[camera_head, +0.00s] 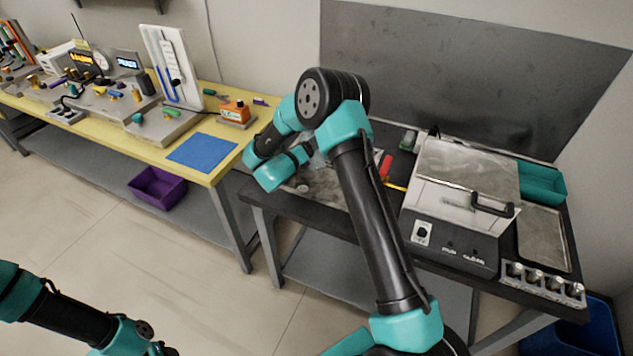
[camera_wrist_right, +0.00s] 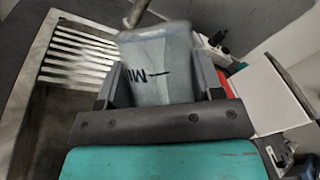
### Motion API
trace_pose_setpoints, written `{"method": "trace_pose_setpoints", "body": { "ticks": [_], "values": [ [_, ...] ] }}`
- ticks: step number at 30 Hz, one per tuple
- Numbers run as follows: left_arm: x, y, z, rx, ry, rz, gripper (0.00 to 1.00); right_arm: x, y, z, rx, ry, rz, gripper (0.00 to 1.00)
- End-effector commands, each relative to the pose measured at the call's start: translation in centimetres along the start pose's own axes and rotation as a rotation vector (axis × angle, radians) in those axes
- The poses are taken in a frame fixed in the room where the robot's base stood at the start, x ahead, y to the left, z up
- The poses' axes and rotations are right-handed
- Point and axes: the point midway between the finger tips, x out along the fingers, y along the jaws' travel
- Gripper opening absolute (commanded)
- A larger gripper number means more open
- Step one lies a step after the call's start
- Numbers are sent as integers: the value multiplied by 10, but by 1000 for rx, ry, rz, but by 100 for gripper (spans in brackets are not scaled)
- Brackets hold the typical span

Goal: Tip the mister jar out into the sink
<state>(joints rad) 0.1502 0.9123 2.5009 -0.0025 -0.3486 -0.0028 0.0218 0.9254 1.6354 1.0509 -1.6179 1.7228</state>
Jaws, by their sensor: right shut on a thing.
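The mister jar (camera_wrist_right: 160,65) is a translucent grey container with black lettering, partly readable as "MI". My right gripper (camera_wrist_right: 163,88) is shut on it, with a dark finger on each side. In the head view my right arm largely hides the jar and the gripper. The metal sink (camera_head: 325,190) is set in the dark bench, partly behind my right arm. In the wrist view its ridged drainer (camera_wrist_right: 80,55) and brownish basin lie left of the jar. I cannot tell the jar's exact tilt or its contents. My left arm shows at the lower left, its gripper out of frame.
A grey rod (camera_wrist_right: 137,12) stands close to the jar's top. Right of the sink is a lidded metal appliance (camera_head: 462,185) with a black handle. A red object (camera_head: 385,166) lies between them. The yellow bench on the left holds a blue mat (camera_head: 201,152) and several instruments.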

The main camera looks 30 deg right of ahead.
Motion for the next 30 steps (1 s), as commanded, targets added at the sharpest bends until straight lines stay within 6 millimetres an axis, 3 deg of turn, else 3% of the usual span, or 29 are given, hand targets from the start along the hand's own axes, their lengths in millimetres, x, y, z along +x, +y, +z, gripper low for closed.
{"method": "trace_pose_setpoints", "body": {
  "ticks": [14,24,30],
  "values": [
    [0,0,0,0,0,0,43,0,0,0,-6,3,2,34],
    [0,0,0,0,0,0,43,13,25,2,-266,121,111,34],
    [0,0,0,0,0,0,43,13,26,1,-291,131,119,34]
  ]
}}
